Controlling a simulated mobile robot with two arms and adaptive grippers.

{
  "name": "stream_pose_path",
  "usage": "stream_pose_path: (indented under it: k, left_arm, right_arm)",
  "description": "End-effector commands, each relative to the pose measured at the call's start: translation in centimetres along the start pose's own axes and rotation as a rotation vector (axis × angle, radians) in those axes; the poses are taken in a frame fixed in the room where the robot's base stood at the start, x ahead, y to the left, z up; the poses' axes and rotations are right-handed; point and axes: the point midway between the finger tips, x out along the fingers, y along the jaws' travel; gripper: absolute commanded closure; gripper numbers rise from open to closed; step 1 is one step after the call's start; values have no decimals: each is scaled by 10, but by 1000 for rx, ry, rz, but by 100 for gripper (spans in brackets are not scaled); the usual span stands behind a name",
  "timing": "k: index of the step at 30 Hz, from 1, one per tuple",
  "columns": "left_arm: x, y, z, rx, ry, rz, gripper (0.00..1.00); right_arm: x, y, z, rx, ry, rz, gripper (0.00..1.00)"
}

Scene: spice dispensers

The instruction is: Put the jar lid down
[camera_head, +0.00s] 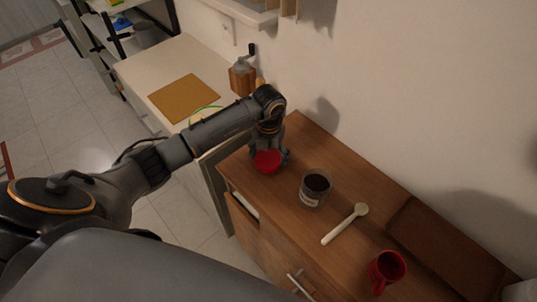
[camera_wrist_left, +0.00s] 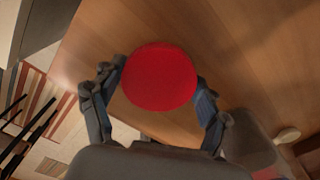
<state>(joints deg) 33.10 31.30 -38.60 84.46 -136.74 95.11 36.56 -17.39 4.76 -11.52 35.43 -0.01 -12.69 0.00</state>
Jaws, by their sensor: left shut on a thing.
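The red round jar lid (camera_head: 267,161) is in my left gripper (camera_head: 268,152), over the left end of the wooden cabinet top. In the left wrist view the lid (camera_wrist_left: 160,77) sits between the two fingers of the gripper (camera_wrist_left: 158,95), with wood behind it. I cannot tell whether the lid touches the wood. The open glass jar (camera_head: 315,189) with dark contents and a pale label stands upright to the right of the lid. My right gripper is not in view.
A white spoon (camera_head: 345,224), a red mug (camera_head: 386,270) and a brown tray (camera_head: 440,250) are on the cabinet top to the right. A grinder (camera_head: 242,77) and a tan board (camera_head: 184,98) are on the pale counter behind. Bare wood lies around the lid.

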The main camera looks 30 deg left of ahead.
Motion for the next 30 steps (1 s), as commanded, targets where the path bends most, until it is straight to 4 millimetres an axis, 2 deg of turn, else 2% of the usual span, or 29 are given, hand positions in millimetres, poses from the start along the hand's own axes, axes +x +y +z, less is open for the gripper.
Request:
stream_pose_path:
  k: [6,7,10,20,24,26,30]
  left_arm:
    - [5,0,0,0,0,1,52]
    - [4,0,0,0,0,0,21]
    - [3,0,0,0,1,0,2]
    - [3,0,0,0,1,0,2]
    - [-4,0,1,0,-2,0,2]
    - [-10,0,1,1,-3,-1,2]
    - [-38,0,2,2,-7,-1,2]
  right_arm:
    - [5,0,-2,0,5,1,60]
    - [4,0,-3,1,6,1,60]
    - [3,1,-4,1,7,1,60]
    - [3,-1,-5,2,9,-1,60]
    - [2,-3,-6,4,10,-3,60]
    - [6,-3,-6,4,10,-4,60]
    - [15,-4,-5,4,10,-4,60]
